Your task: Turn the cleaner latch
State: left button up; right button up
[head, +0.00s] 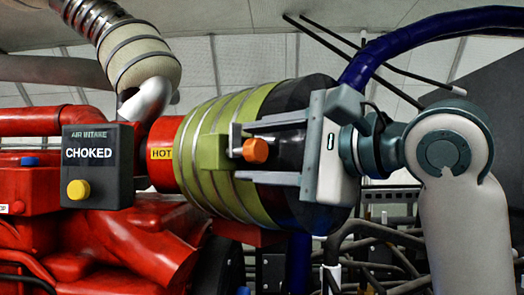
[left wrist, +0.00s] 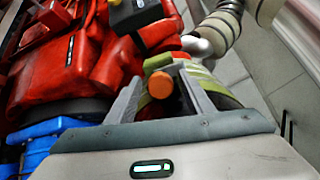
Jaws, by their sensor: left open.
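The cleaner is a green and black ribbed canister (head: 213,118) with a red end marked HOT. On its side a green block (head: 212,152) carries the latch, a grey lever with an orange knob (head: 255,150). My left gripper (head: 242,153) is open, its arm reaching in from the right of the head view. One finger is above the knob and one below it, with gaps visible on both sides. In the left wrist view the orange knob (left wrist: 160,84) shows between the two fingers (left wrist: 166,70). My right gripper is out of view.
A black box (head: 98,165) reading AIR INTAKE CHOKED, with a yellow button, stands left of the canister. Red engine parts (head: 110,245) fill the lower left. A ribbed hose (head: 135,50) rises at upper left. Dark pipes and frames (head: 375,240) lie below my arm.

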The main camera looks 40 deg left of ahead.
pick_arm(q)
jog(key=shift+d, duration=0.1)
jog(key=d, duration=1.7)
jog(key=shift+d+p, duration=0.15)
jog(key=shift+p, duration=0.2)
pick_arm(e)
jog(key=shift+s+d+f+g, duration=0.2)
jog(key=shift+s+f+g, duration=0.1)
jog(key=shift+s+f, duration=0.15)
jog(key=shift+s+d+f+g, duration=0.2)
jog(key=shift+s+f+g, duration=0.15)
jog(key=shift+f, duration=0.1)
pick_arm(q)
jog(key=shift+w, duration=0.1)
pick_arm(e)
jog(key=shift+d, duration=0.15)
